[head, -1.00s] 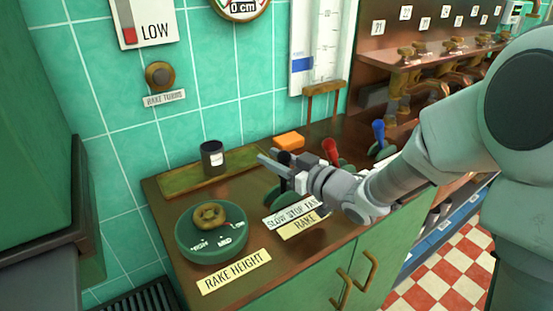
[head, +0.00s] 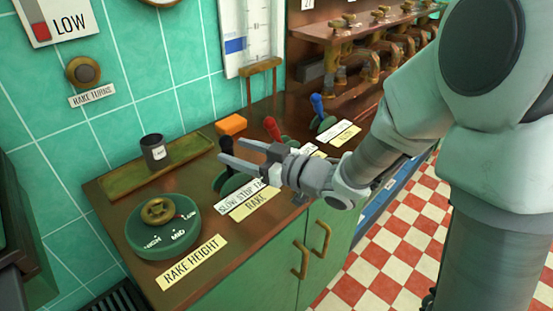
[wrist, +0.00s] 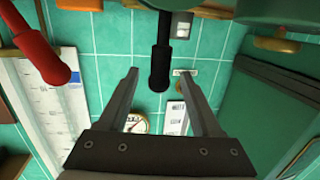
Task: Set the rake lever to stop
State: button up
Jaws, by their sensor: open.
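The rake lever has a black knob (head: 226,146) and a green base behind the "SLOW STOP FAST" label (head: 240,197) and the "RAKE" label (head: 256,204). My gripper (head: 231,150) is open, its fingers reaching left around the level of the black knob. In the wrist view the black knob (wrist: 160,68) appears between the two spread fingers of my gripper (wrist: 157,73), with gaps on both sides. Whether it is at fingertip depth is unclear. My gripper hides part of the lever base and labels, so the lever's exact setting cannot be read.
A red lever (head: 272,128) and a blue lever (head: 317,104) stand to the right along the counter. A rake height dial (head: 163,225), a dark cup (head: 153,150) and an orange block (head: 231,125) are nearby. The counter's front edge lies below my gripper.

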jog(key=v, duration=1)
jog(key=shift+s+d, duration=0.2)
jog(key=shift+d, duration=0.05)
